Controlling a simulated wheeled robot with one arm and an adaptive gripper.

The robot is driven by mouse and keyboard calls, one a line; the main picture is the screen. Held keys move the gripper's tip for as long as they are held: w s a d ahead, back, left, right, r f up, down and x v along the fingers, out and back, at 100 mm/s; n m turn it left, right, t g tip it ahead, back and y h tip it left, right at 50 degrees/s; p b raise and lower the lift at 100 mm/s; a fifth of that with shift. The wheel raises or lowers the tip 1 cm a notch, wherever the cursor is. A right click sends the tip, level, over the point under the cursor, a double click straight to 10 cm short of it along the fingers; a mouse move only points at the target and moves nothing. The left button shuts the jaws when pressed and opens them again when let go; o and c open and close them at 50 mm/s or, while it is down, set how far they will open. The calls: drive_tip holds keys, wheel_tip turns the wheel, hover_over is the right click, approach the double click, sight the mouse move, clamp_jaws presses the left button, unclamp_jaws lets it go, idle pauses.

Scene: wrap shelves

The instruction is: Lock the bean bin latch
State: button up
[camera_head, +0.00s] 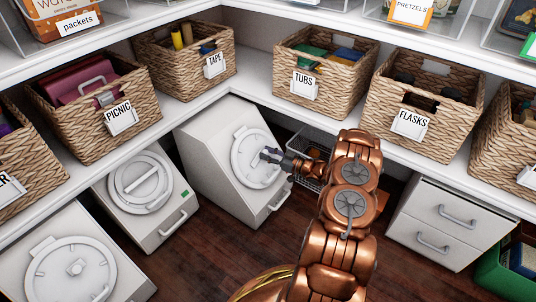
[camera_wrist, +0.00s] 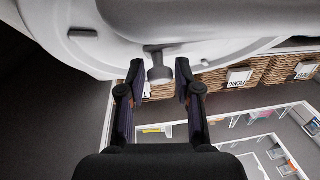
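A white bin (camera_head: 205,150) with a sloped front and a round lid (camera_head: 252,168) stands under the corner of the shelf; no label naming beans is readable on it. My gripper (camera_head: 268,155) is at the right part of this lid. In the wrist view, a grey latch tab (camera_wrist: 159,74) hangs from the edge of the pale round lid (camera_wrist: 100,45). My gripper (camera_wrist: 160,68) is open, with one finger on each side of the tab and small gaps visible. In the head view the gripper hides the latch, and whether it is locked cannot be told.
Two other white bins with round lids stand at left, one (camera_head: 112,215) nearer the middle and one (camera_head: 40,235) in front. A wire basket (camera_head: 308,165) is behind my arm. A white drawer unit (camera_head: 447,225) stands at right. Labelled wicker baskets (camera_head: 325,95) line the shelf above.

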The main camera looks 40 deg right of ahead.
clamp_jaws()
